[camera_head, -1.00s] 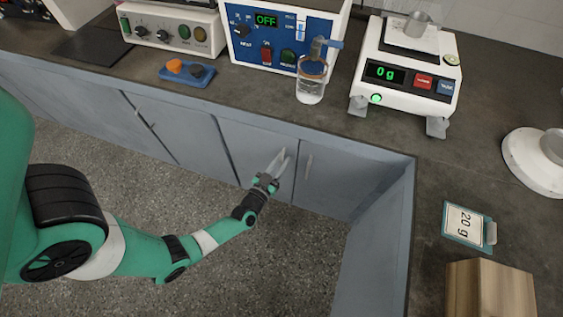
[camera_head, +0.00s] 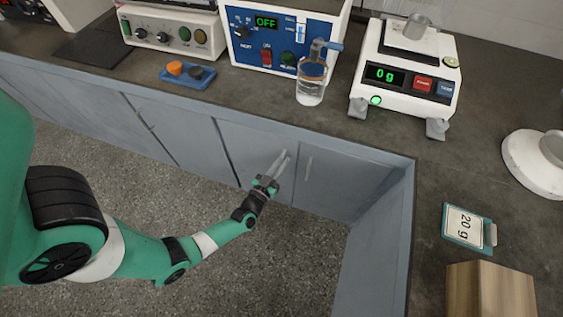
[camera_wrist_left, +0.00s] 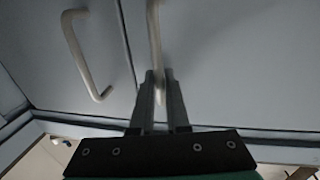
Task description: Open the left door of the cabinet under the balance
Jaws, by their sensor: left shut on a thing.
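The left door (camera_head: 245,150) of the cabinet is grey and sits below the counter, front-left of the balance (camera_head: 410,75). Its pale bar handle (camera_wrist_left: 155,30) shows in the left wrist view, running down between my fingers. My left gripper (camera_head: 281,159) is shut on this handle; it also shows in the left wrist view (camera_wrist_left: 158,82). In the head view the fingers largely hide the handle. The door looks nearly flush with the cabinet front; I cannot tell whether it stands slightly ajar. My right gripper is not in view.
The right door (camera_head: 340,180) has its own handle (camera_head: 308,167), close beside my left gripper. A side cabinet panel (camera_head: 375,245) juts forward at the right. The floor (camera_head: 285,255) before the doors is clear. A glass vessel (camera_head: 311,92) stands near the counter edge.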

